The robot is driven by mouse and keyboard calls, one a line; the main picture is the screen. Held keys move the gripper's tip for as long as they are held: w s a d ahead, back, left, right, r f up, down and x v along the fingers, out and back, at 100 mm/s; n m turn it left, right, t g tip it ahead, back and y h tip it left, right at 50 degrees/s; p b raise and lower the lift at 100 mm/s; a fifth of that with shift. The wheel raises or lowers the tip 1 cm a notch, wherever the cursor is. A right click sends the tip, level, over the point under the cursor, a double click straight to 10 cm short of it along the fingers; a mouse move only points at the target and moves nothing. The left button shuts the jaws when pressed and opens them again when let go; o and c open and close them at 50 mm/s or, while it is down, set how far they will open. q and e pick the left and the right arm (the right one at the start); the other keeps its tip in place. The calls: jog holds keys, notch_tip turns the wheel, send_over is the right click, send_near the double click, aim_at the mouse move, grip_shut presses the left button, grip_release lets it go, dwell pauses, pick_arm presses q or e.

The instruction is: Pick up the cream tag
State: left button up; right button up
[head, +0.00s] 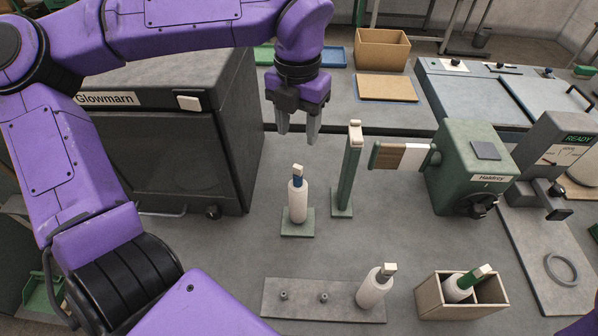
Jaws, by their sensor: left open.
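Several small cream pieces show, and I cannot tell for certain which is the cream tag. One cream tag (389,268) sits at the top of a tilted white cone (371,292) on the grey pegged board (300,311). Another cream piece (298,169) tops a blue strip on the upright white cone (298,203) on a small green stand. A third cream piece (355,130) caps the green post (347,175). My left gripper (298,132) points down, open and empty, above the blue-strip cone and left of the post. My right gripper is out of view.
A wooden box (430,303) holds a white cone with a green tag (480,272). The dark Glowmarn cabinet (180,155) stands left. The table between stand and board is clear.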

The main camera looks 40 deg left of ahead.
aim_at(298, 166)
pick_arm(q)
jog(key=f, duration=0.2)
jog(key=f+p, duration=0.1)
jog(key=f, duration=0.2)
jog(key=f+p, duration=0.1)
jog(key=f, duration=0.2)
jog(key=shift+s+d, duration=0.2)
jog(key=shift+s, duration=0.05)
jog(key=shift+f, duration=0.4)
jog(key=c, duration=0.8)
